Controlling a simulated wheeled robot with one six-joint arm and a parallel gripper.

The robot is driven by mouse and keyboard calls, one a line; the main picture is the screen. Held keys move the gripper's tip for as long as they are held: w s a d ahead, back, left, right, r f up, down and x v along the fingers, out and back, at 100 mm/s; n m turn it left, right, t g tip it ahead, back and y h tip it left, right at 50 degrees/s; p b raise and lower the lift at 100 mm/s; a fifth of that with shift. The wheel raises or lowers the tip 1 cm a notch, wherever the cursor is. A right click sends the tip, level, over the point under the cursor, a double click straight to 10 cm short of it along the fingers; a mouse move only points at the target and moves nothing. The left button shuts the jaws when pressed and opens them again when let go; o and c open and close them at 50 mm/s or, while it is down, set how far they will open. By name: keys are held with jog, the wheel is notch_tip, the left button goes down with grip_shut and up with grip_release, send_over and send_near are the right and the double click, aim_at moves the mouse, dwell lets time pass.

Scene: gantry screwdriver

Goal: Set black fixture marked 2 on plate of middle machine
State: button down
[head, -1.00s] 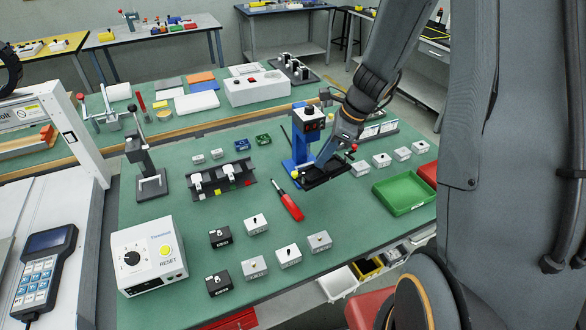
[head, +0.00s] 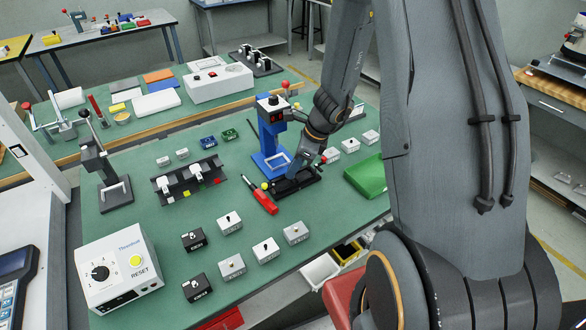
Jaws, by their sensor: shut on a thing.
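A long black fixture (head: 298,184) is at my gripper, just in front of the blue machine; its marking cannot be read. My gripper (head: 301,172) is shut on it, with the fingers largely hidden by my wrist. I cannot tell whether the fixture touches the table. The blue machine (head: 268,135) has a black head with a red knob and a blue base. A pale square plate (head: 277,162) shows on that base, behind and left of the fixture. A grey machine (head: 97,160) stands at the left with its own pale plate.
Another black fixture (head: 172,192) with white parts lies between the machines. A green tray (head: 366,178) is at the right. Black and grey switch boxes and a white control box (head: 118,268) stand in front.

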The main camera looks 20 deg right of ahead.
jog(key=shift+f, duration=0.25)
jog(key=c, duration=1.8)
grip_release()
jog(key=v, duration=1.1)
jog(key=s+a+r+n+h, duration=0.1)
jog(key=s+a+r+n, duration=0.1)
jog(key=s+n, duration=0.5)
jog(key=s+a+r+n+g+h, duration=0.1)
jog(key=s+a+n, duration=0.4)
jog(key=n, duration=1)
notch_tip(320, 180, up, 2)
jog(key=shift+s+a+r+n+g+h, duration=0.1)
jog(key=shift+s+a+n+g+h, duration=0.2)
jog(key=shift+s+h, duration=0.5)
jog(key=shift+o, duration=0.4)
jog(key=shift+s+n, duration=0.6)
jog(key=shift+n, duration=0.6)
